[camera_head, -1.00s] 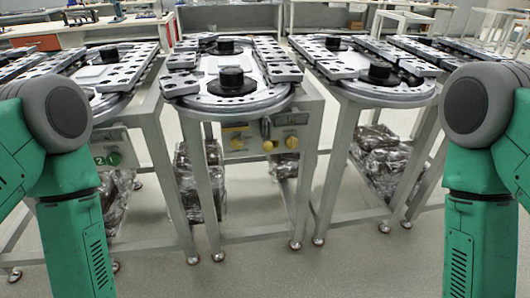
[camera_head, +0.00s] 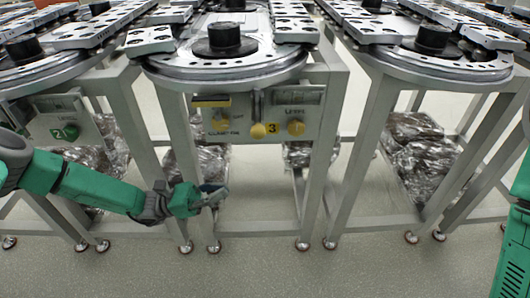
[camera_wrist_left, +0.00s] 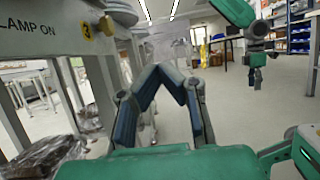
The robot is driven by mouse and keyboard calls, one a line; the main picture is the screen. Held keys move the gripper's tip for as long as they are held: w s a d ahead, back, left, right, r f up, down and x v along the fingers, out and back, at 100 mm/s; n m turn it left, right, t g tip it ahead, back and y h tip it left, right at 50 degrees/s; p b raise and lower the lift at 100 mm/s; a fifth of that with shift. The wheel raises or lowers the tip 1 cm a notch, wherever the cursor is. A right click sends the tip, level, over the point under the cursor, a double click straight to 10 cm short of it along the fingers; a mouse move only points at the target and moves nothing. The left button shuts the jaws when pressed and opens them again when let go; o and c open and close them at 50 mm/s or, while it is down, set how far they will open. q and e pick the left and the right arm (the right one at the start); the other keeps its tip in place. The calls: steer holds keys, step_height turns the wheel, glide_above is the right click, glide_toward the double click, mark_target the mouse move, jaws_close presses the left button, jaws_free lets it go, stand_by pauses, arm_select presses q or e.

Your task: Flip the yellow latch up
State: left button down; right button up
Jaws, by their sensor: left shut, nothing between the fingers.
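In the head view, the control panel (camera_head: 255,118) marked 3 sits under the front of the middle ring track. A small lever with a yellow round end (camera_head: 257,131) hangs down at its centre and looks like the yellow latch. My left gripper (camera_head: 215,196) is below the panel and to its left, apart from it. In the left wrist view, its two fingers (camera_wrist_left: 160,72) come together at the tips with nothing between them. My right gripper (camera_wrist_left: 252,76) hangs at upper right, small.
Grey table legs (camera_head: 180,150) stand close around my left gripper. Wrapped bundles (camera_head: 408,148) lie on low shelves. The floor (camera_head: 270,265) in front is clear.

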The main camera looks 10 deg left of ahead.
mark_target(258, 115)
arm_select(q)
steer(key=shift+w+a+r+t, duration=0.8)
steer(key=shift+w+a, duration=0.55)
steer(key=shift+a, duration=0.85)
steer(key=a+r+b+x, duration=0.1)
steer(key=r+x, duration=0.2)
steer(key=x, duration=1)
steer(key=shift+s+n+h, duration=0.3)
steer(key=shift+n, duration=0.1)
arm_select(e)
steer(key=shift+w+d+f, duration=0.15)
steer(key=shift+w+f, duration=0.25)
steer(key=shift+f, duration=0.4)
arm_select(q)
steer(key=shift+a, duration=0.2)
step_height(258, 115, up, 7)
steer(key=p, duration=0.4)
arm_select(e)
step_height(258, 115, up, 5)
steer(key=shift+f, duration=0.15)
